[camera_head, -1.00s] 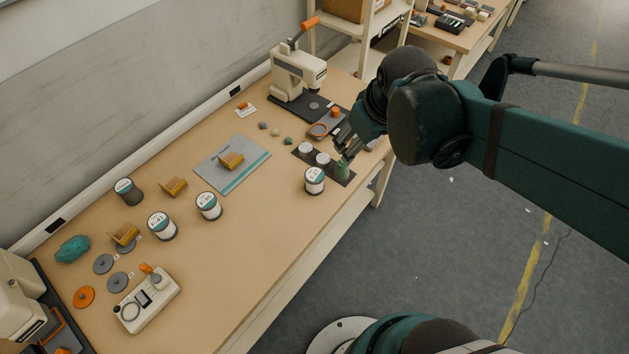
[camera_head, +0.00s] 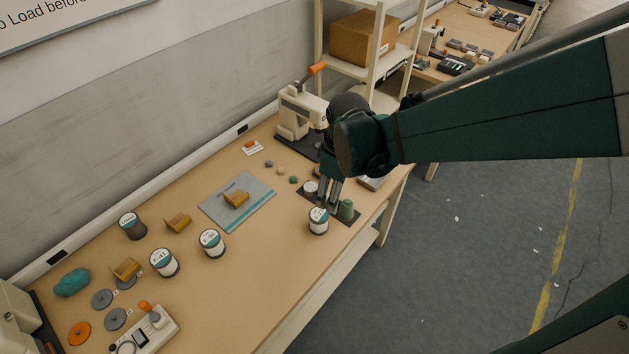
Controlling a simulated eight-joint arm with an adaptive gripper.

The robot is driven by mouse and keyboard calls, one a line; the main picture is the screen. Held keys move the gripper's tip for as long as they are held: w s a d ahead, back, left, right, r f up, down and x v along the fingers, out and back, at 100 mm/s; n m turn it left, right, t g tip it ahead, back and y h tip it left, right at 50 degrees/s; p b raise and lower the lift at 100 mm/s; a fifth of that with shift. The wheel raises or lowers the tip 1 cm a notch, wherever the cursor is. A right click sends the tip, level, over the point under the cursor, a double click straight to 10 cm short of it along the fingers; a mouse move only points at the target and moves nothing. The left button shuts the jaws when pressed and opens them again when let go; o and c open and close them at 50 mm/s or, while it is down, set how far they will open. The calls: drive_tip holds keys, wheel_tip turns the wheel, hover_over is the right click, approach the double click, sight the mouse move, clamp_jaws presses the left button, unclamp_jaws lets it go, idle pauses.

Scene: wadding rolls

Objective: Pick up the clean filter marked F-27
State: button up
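Several white-and-dark canisters with teal-edged round labels stand upright on the bench. One canister (camera_head: 318,221) stands at the right near the front edge, by a dark mat; its label is too small to read. Another (camera_head: 163,263) seems to read F-41. A third canister (camera_head: 212,243) and a darker one (camera_head: 133,227) have labels I cannot read surely. I cannot tell which is F-27. My gripper (camera_head: 328,204) points down just above and behind the right canister, beside a green cylinder (camera_head: 346,209). Its fingers overlap in view, so their opening is unclear.
A cream press (camera_head: 302,112) stands behind my gripper. Grey discs, an orange disc (camera_head: 79,333) and a cream device (camera_head: 146,333) lie at the left. The bench front between canisters is clear.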

sight(319, 214)
drive_tip(key=a+f+n, duration=0.1)
drive_tip(key=f, duration=0.1)
drive_tip(key=w+a+f+n+g, duration=0.1)
drive_tip(key=f, duration=0.2)
drive_tip(key=w+a+f+n, duration=0.1)
drive_tip(key=a+f, duration=0.1)
drive_tip(key=f, duration=0.1)
drive_tip(key=shift+n+g, duration=0.3)
drive_tip(key=shift+s, duration=0.1)
drive_tip(key=shift+f, duration=1.25)
drive_tip(key=shift+f, duration=0.1)
drive_tip(key=shift+s+f+b, duration=0.15)
drive_tip(key=shift+f+b, duration=0.45)
drive_tip(key=shift+f, duration=1.95)
drive_tip(key=c, duration=1.1)
drive_tip(key=shift+o, duration=0.2)
